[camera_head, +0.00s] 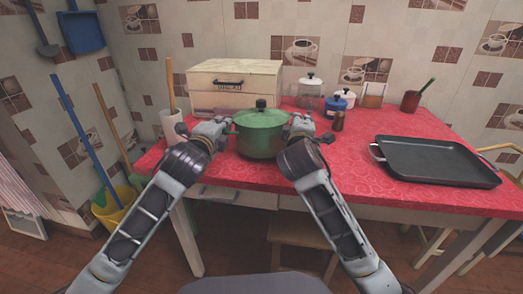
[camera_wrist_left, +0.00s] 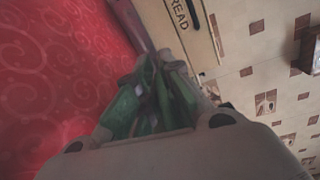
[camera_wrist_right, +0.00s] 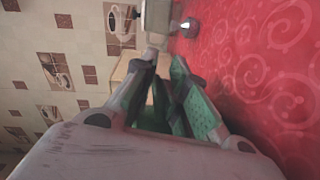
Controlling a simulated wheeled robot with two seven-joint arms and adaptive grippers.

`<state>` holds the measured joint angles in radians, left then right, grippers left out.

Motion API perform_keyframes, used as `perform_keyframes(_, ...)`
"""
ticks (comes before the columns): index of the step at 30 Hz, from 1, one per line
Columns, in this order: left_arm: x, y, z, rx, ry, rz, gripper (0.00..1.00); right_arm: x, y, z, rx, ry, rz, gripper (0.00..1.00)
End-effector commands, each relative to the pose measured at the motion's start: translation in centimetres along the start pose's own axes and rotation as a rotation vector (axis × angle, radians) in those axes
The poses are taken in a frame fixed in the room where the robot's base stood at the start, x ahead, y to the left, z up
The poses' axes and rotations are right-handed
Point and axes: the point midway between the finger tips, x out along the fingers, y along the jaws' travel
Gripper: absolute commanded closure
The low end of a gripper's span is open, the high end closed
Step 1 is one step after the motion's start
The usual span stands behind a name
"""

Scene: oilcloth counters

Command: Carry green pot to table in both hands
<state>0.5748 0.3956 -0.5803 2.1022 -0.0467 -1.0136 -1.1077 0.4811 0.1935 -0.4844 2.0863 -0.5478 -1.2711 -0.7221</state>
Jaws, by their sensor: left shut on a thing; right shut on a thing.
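The green pot (camera_head: 260,135) with its dark lid knob is upright at the front part of the red-covered table (camera_head: 330,170). I cannot tell whether its base touches the cloth. My left gripper (camera_head: 228,124) is shut on the pot's left side, at the handle. My right gripper (camera_head: 292,124) is shut on its right side, at the handle. The left wrist view shows the left fingers (camera_wrist_left: 150,85) close together, and the right wrist view shows the right fingers (camera_wrist_right: 165,85) close together. Both handles are mostly hidden by the fingers.
A cream bread box (camera_head: 232,82) stands behind the pot. A black roasting pan (camera_head: 435,160) lies to the right. A blue-and-white canister (camera_head: 336,106), a dark shaker (camera_head: 338,121) and glass jars stand behind on the right. A white utensil holder (camera_head: 172,125) is at the left edge.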

Motion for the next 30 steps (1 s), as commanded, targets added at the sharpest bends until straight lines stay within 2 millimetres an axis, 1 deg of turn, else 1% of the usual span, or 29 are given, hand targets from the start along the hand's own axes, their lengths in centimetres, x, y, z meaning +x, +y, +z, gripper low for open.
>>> perform_keyframes(1,0.00,0.13,-0.09,0.003,0.001,-0.001,1.00,-0.11,0.25,-0.10,0.007,0.005,0.006,1.00)
perform_keyframes(10,0.05,0.59,-0.18,0.003,0.001,-0.001,1.00,-0.07,-0.22,-0.02,0.007,0.005,0.006,1.00)
perform_keyframes(11,0.09,0.78,-0.21,0.003,0.002,0.004,0.89,-0.03,-0.38,0.00,0.006,0.004,0.002,0.83)
perform_keyframes(15,0.07,0.65,-0.17,0.002,0.001,0.002,0.71,-0.02,-0.34,0.01,0.005,0.003,0.003,0.65)
perform_keyframes(16,0.07,0.63,-0.16,0.002,0.001,0.002,0.70,-0.02,-0.34,0.02,0.004,0.003,0.003,0.61)
perform_keyframes(30,-0.26,0.57,-0.09,0.001,0.000,0.000,0.70,0.04,-0.50,0.08,0.001,0.000,0.000,0.61)
